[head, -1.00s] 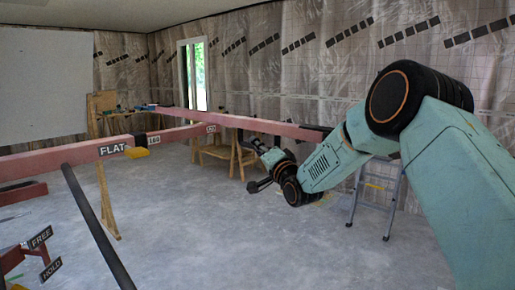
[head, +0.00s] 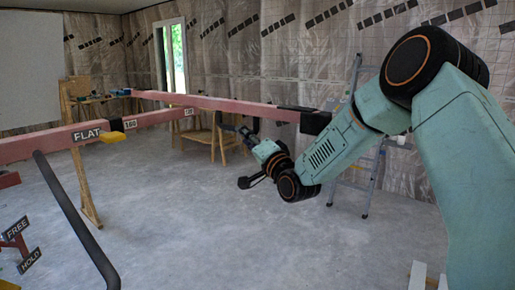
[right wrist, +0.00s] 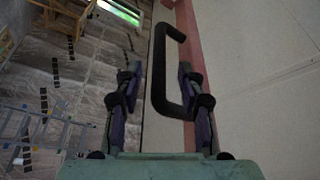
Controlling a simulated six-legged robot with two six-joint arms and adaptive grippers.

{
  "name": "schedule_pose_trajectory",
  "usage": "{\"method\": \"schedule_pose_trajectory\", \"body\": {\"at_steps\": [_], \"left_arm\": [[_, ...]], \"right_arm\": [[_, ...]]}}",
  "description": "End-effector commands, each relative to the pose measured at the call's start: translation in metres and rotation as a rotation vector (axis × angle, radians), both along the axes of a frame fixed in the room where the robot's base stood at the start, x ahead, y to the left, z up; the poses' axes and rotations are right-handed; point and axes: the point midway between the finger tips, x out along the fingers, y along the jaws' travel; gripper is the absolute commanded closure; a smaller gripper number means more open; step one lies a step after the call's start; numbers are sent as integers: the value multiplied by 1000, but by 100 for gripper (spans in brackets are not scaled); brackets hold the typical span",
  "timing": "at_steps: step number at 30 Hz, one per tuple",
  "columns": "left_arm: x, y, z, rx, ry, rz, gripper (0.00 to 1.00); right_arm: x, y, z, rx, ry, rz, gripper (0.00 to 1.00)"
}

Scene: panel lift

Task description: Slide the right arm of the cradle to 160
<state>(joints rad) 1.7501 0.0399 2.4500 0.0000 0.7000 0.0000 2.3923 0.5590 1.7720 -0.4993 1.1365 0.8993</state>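The cradle's red beam (head: 45,144) runs in from the left, with a FLAT label, a 160 label (head: 130,124) and a farther label that looks like 220. A yellow tab (head: 112,137) sits between FLAT and 160. A second red beam (head: 215,103) crosses behind, with a dark end piece (head: 315,121). My right gripper (head: 245,160) is below this beam. In the right wrist view, a black U-shaped handle (right wrist: 158,70) stands beside the red beam (right wrist: 190,45). My right gripper (right wrist: 160,92) is open, with the handle's bar between its separated fingers. My left gripper is out of view.
A black bar (head: 75,215) slants down at front left, near FREE (head: 17,228) and HOLD (head: 29,261) signs. A wooden trestle (head: 215,138) and a stepladder (head: 372,180) stand behind my right arm. The concrete floor (head: 190,220) in the middle is clear.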

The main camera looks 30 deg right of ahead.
Motion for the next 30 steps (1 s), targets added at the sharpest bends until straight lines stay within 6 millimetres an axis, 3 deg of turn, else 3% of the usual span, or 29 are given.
{"method": "schedule_pose_trajectory", "body": {"at_steps": [6, 12, 30], "left_arm": [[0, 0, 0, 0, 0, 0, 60], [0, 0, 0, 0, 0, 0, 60], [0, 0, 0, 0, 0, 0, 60]], "right_arm": [[-38, 0, -7, 7, -2, -1, 61], [-55, 0, -11, 3, -1, 0, 61], [-59, 1, -13, 0, -1, 1, 61]]}}
